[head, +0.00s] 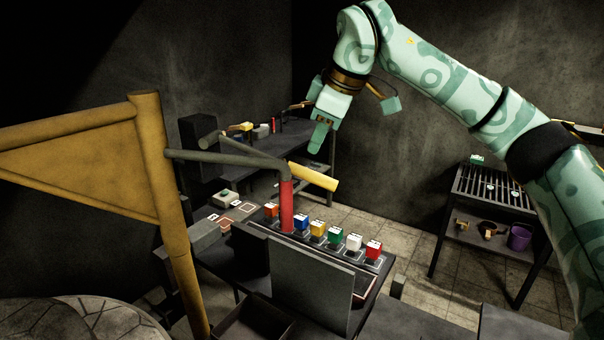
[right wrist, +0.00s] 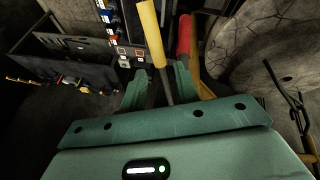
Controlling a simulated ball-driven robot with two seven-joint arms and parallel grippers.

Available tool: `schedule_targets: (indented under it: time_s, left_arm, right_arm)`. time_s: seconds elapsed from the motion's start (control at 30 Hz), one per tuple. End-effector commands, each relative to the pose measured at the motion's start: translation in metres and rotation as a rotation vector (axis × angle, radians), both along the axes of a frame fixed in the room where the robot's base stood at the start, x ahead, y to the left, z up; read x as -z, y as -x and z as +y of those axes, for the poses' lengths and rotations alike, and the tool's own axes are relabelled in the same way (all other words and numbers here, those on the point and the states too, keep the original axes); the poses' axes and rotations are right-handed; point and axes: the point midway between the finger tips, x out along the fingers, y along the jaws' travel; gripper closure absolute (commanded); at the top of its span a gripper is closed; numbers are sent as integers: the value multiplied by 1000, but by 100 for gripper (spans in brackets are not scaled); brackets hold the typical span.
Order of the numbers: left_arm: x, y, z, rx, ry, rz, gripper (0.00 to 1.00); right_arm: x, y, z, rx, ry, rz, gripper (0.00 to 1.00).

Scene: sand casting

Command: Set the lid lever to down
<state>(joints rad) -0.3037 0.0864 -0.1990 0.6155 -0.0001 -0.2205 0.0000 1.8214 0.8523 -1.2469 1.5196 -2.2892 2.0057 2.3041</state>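Two levers stand out in the head view: one with a red grip (head: 286,207) that hangs upright from a bent grey bar, and one with a yellow grip (head: 313,177) that slopes slightly down to the right. I cannot tell which is the lid lever. My right gripper (head: 319,140) points down, above the yellow grip and apart from it. In the right wrist view its fingers (right wrist: 161,80) are open, with the grey rod of the yellow grip (right wrist: 149,33) showing between them, apparently beyond. The red grip (right wrist: 185,35) lies to the right there. My left gripper is out of view.
A row of several coloured blocks (head: 336,236) stands on the bench below the levers. A tan triangular bracket (head: 150,150) rises at left. A slatted rack (head: 490,188) stands at right, with a purple cup (head: 520,237) on its shelf. Open tiled floor lies between bench and rack.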

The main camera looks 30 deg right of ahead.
Motion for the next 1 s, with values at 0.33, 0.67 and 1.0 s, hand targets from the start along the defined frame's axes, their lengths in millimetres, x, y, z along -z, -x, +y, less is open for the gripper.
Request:
schedule_targets:
  time_s: [0.33, 0.67, 1.0]
  left_arm:
    - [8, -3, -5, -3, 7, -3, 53]
    - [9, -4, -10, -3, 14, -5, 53]
    - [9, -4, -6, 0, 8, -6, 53]
  right_arm:
    - [77, -35, 10, 0, -1, 4, 69]
    - [100, -46, 13, 1, -1, 1, 69]
    - [100, -46, 13, 1, -1, 1, 100]
